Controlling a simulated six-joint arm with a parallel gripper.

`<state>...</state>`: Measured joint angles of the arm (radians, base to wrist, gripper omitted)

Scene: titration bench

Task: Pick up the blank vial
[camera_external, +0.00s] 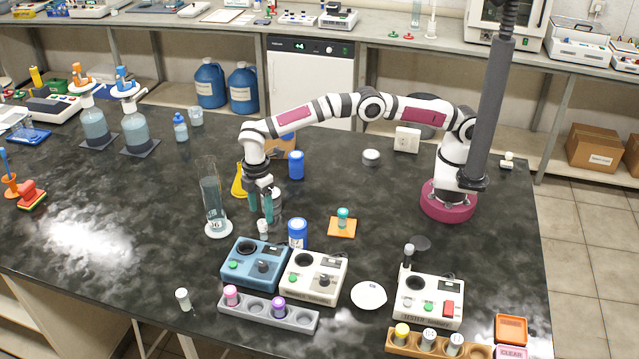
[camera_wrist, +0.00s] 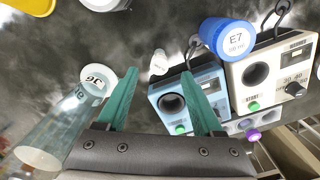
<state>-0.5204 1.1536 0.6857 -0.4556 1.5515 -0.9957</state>
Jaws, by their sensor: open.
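My gripper (camera_external: 260,216) is open and empty, pointing down above the bench, with its two green fingers apart; they also show in the wrist view (camera_wrist: 159,76). A small white-capped vial (camera_external: 263,227) stands on the bench just by the fingertips. In the wrist view this vial (camera_wrist: 159,62) shows between and beyond the fingertips; its cap marking is too small to read. Another white-capped vial (camera_external: 183,299) stands alone near the front edge. I cannot tell by label which one is the blank vial.
A glass cylinder (camera_external: 212,199) stands left of my gripper. A blue-capped bottle (camera_external: 297,233), marked E7 in the wrist view (camera_wrist: 231,37), stands right. Blue (camera_external: 255,263) and white (camera_external: 314,276) instruments and a grey rack (camera_external: 300,318) are in front. A teal-capped vial (camera_external: 342,218) sits on an orange pad.

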